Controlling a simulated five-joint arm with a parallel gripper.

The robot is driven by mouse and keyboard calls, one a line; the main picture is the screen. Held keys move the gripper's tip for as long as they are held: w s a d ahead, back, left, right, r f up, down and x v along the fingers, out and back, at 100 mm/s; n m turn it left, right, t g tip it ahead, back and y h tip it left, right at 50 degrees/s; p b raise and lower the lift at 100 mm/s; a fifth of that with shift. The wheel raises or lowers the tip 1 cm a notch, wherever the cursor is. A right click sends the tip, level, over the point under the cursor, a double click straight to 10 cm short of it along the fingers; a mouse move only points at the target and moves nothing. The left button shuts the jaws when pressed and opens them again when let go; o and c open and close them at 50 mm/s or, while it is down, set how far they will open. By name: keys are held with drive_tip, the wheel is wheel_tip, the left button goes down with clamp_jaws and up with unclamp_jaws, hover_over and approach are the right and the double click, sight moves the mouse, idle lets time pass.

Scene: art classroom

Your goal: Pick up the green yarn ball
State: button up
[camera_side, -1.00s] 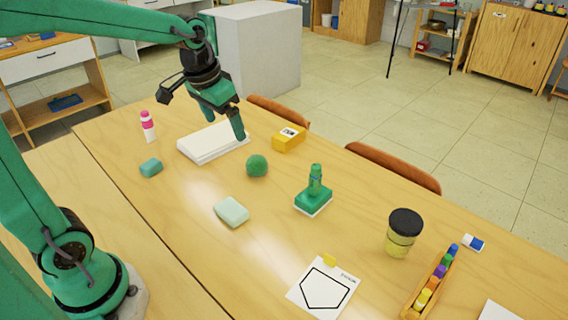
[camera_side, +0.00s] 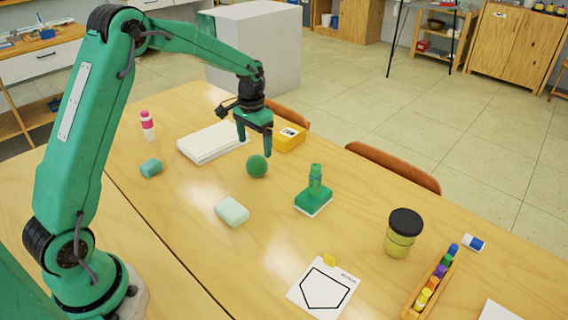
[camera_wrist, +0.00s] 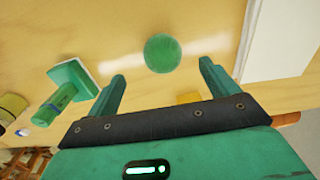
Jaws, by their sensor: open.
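The green yarn ball (camera_side: 257,166) rests on the wooden table, near the front corner of the white paper stack. It also shows in the wrist view (camera_wrist: 162,53), ahead of my fingertips and roughly midway between them. My gripper (camera_side: 255,151) hangs above the table just behind and over the ball in the side view. In the wrist view my gripper (camera_wrist: 162,76) has its two green fingers spread wide, with nothing between them. Whether a finger touches the ball cannot be told.
A dark-lidded jar (camera_side: 402,235) stands farther right.

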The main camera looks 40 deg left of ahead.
sight(256, 157)
drive_tip(key=shift+w+a+f, duration=0.15)
drive_tip(key=shift+w+f, duration=0.05)
drive_tip(key=shift+f, duration=0.25)
drive_tip(key=shift+f, duration=0.1)
drive_tip(key=shift+f, duration=1.2)
drive_tip(key=shift+f, duration=0.1)
drive_tip(key=shift+w+f, duration=0.1)
drive_tip(key=shift+f, duration=2.4)
drive_tip(key=shift+c, duration=0.4)
drive_tip(key=c, duration=1)
